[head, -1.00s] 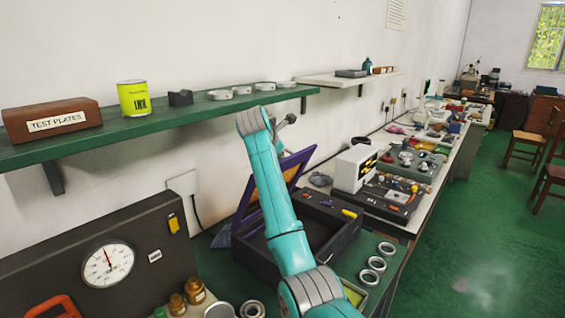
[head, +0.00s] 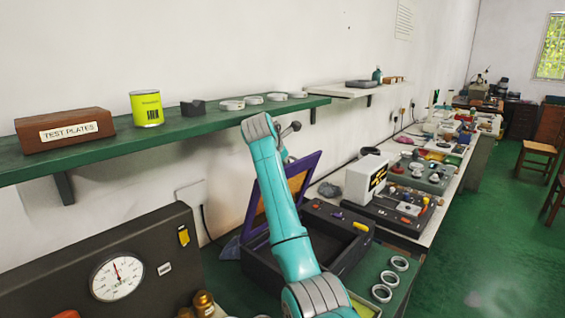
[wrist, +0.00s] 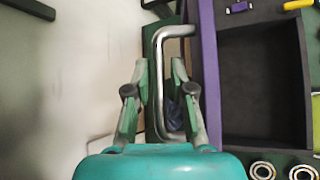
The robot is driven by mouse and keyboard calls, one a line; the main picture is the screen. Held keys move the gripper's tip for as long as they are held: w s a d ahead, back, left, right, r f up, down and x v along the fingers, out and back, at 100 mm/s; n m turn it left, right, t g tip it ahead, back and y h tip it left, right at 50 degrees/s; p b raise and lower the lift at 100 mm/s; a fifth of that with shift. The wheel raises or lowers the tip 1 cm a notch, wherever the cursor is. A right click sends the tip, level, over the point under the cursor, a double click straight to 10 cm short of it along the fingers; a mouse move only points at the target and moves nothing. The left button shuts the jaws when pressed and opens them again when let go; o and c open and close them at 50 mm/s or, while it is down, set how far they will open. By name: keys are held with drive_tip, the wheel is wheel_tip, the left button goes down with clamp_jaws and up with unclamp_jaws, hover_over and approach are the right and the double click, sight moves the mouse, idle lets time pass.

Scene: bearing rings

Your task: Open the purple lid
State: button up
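The purple lid (head: 312,164) stands raised and tilted at the back of a dark box (head: 347,256) in the head view, its tan inner panel showing, partly behind my arm. In the wrist view the lid shows edge-on as a purple strip (wrist: 209,80), with the open box interior (wrist: 265,85) to its right. A bent metal handle (wrist: 158,90) sticks out from the lid's left side. My gripper (wrist: 158,68) is open, its two fingers on either side of the handle bar, with gaps visible. The head view hides the fingers behind my arm.
A green wall shelf (head: 165,133) with a yellow tin (head: 146,108) and several rings runs behind my arm. A dark gauge panel (head: 60,262) stands at left. Metal rings (head: 390,278) lie right of the box. A white device (head: 366,178) stands beyond it.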

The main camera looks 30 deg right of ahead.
drive_tip(key=v, duration=1.2)
drive_tip(key=shift+c, duration=0.3)
